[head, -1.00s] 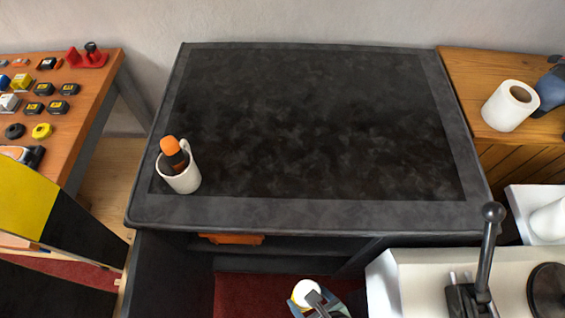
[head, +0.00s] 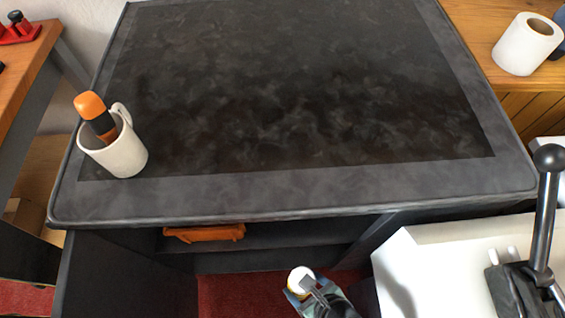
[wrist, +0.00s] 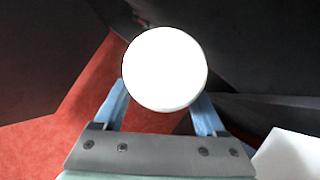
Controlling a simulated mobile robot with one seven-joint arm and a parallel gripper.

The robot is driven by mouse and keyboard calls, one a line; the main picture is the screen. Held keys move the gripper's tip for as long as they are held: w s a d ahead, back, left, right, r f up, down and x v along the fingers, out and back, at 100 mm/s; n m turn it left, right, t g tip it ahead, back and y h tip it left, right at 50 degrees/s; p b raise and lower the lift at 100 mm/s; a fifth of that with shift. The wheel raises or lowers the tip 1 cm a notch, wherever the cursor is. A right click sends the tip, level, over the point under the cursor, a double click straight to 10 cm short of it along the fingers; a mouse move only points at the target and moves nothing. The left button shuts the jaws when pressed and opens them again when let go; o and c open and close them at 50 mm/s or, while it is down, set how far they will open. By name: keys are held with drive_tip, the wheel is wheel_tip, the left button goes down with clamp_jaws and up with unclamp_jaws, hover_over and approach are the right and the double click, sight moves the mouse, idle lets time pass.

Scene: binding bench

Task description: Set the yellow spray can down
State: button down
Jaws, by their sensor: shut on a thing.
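My gripper (head: 299,289) is shut on the yellow spray can (head: 301,275), low in front of the dark bench (head: 310,205). From above, the can shows mostly as a round white top with a little yellow at its edge. In the wrist view the white top (wrist: 165,68) sits between the blue fingers of my gripper (wrist: 160,108), and the can's body is hidden below it. The can is over the red floor, nearer than the bench's front edge and below its top.
A white mug (head: 117,152) holding an orange-capped tool (head: 95,112) stands on the bench's front left. The rest of the bench top is clear. An orange item (head: 205,233) lies on the shelf below. A white machine with a black lever (head: 545,210) stands right.

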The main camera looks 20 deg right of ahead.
drive_tip(key=w+d+b, duration=0.1)
drive_tip(key=w+d, duration=0.1)
drive_tip(key=w, duration=0.6)
drive_tip(key=w+d+b, duration=0.2)
drive_tip(key=w, duration=0.6)
drive_tip(key=shift+w+d+f, duration=0.2)
drive_tip(key=shift+w+d, duration=0.1)
drive_tip(key=shift+d, duration=0.1)
unclamp_jaws()
